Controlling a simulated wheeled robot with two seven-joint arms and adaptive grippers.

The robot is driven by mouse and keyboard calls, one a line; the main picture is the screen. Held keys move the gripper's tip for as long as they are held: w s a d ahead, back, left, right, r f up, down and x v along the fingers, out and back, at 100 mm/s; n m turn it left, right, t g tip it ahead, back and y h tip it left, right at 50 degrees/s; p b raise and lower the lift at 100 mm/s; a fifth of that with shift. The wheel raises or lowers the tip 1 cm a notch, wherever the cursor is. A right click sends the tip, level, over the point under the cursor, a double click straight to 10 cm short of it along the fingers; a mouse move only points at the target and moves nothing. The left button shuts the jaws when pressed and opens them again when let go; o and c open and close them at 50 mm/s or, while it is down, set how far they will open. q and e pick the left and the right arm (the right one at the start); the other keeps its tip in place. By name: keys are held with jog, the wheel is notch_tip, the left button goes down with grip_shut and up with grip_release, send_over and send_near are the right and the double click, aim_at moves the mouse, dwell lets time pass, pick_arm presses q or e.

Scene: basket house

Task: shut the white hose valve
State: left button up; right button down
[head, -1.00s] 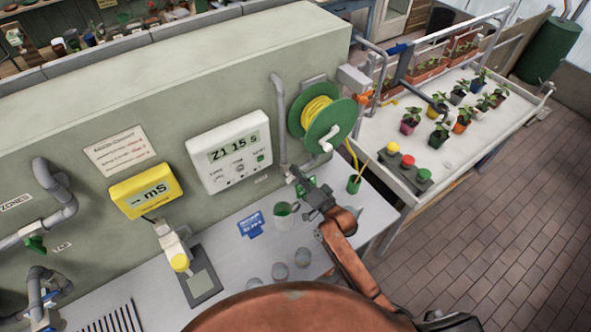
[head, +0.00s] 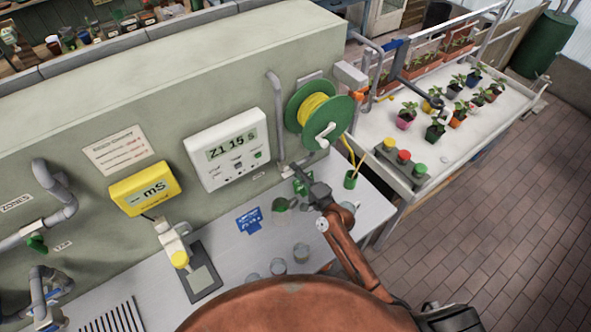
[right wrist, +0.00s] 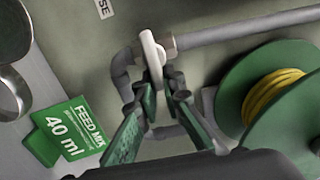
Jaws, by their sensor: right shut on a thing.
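The white hose valve (right wrist: 151,52) shows in the right wrist view as a white lever on a grey pipe fitting by the wall. My right gripper (right wrist: 161,82) has its green-padded fingers closed about the lever's lower end. My left gripper is not in view.
The green reel (head: 337,118) with yellow hose (head: 314,105) is close above my right gripper. A green 40 ml card (right wrist: 70,132) and clear cups (head: 301,252) stand on the bench. A green pot (head: 350,180) holds sticks to the right.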

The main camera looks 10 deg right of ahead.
dwell(0.5)
jog(key=c, duration=2)
grip_release()
jog(key=shift+c, duration=0.2)
jog(key=v, duration=1.2)
jog(key=shift+f, duration=0.1)
